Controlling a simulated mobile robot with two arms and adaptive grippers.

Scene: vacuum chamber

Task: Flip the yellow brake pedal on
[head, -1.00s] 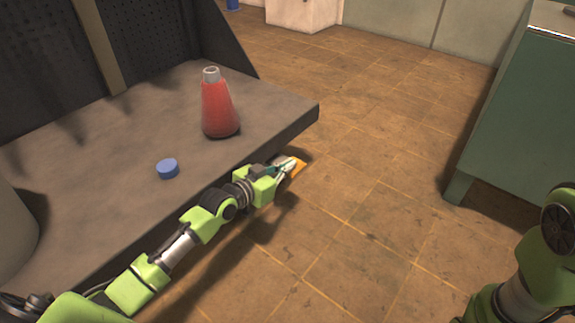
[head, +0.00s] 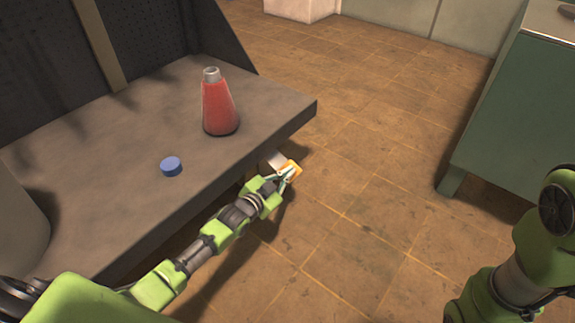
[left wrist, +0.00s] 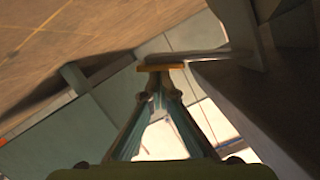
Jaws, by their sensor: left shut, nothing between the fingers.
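The yellow-orange brake pedal (head: 292,166) shows at the front edge of the grey bench, below its top, with a pale metal plate behind it. My left gripper (head: 286,178) is at the pedal, its fingers overlapping it in the head view. In the left wrist view the pedal (left wrist: 160,67) is a thin yellow bar straight ahead of the fingertips (left wrist: 159,90). The fingers are shut with nothing between them. They look very close to the pedal; I cannot tell whether they touch. Only part of my right arm is in view; its gripper is not.
The grey bench (head: 130,200) carries a red conical flask (head: 219,108) and a blue cap (head: 171,166). A green cabinet (head: 510,120) stands at the right. The tiled floor (head: 370,190) between bench and cabinet is clear.

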